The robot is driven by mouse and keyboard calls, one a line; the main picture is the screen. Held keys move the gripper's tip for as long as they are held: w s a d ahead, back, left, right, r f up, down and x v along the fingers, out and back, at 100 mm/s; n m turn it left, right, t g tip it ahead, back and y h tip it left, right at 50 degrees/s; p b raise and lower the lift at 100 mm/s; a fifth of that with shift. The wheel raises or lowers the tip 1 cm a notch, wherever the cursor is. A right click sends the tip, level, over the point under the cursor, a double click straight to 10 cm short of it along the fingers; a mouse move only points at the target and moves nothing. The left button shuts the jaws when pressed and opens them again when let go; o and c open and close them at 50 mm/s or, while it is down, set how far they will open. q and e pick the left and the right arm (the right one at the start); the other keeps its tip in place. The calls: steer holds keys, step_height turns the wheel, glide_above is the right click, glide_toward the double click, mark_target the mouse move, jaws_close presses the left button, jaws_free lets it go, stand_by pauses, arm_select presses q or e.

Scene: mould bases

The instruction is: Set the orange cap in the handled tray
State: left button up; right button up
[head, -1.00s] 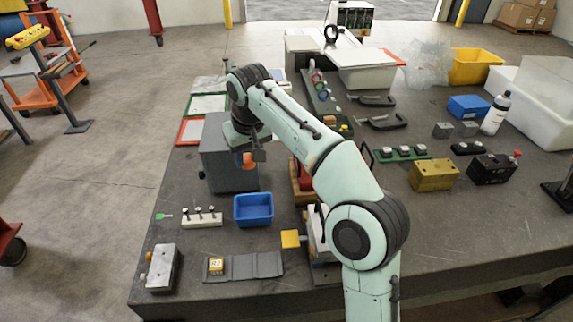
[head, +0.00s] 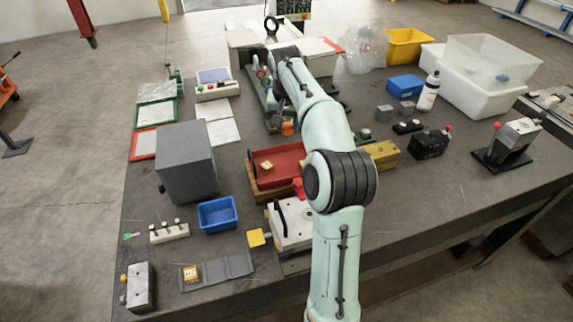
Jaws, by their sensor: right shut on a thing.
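The orange cap (head: 288,129) is small and partly hidden by my right gripper (head: 287,118). The gripper is shut on the cap and holds it at the far side of a red tray (head: 285,158). This tray sits in a wooden-looking frame, with a small yellow-orange block (head: 267,166) inside. A red part that may be its handle (head: 298,187) shows at its near right; my arm covers some of that side. I cannot tell the cap's height above the table. My left gripper is not in view.
A grey box (head: 187,162) and a blue bin (head: 217,214) stand left of the red tray. A white-topped fixture (head: 291,224) stands in front of it. A yellow block (head: 382,154) is to the right.

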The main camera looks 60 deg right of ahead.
steer(key=b, duration=0.2)
glide_above(288, 172)
steer(key=f, duration=1.2)
steer(key=shift+s+a+f, duration=0.15)
steer(key=shift+s+a, duration=0.25)
steer(key=shift+w+f, duration=0.15)
steer(key=shift+f, duration=0.45)
step_height(288, 172, down, 4)
steer(key=shift+r+b, duration=0.25)
steer(key=shift+b, duration=0.15)
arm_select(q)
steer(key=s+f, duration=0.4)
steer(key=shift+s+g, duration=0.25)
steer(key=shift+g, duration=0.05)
arm_select(e)
steer(key=shift+f, duration=0.2)
steer(key=o, duration=0.7)
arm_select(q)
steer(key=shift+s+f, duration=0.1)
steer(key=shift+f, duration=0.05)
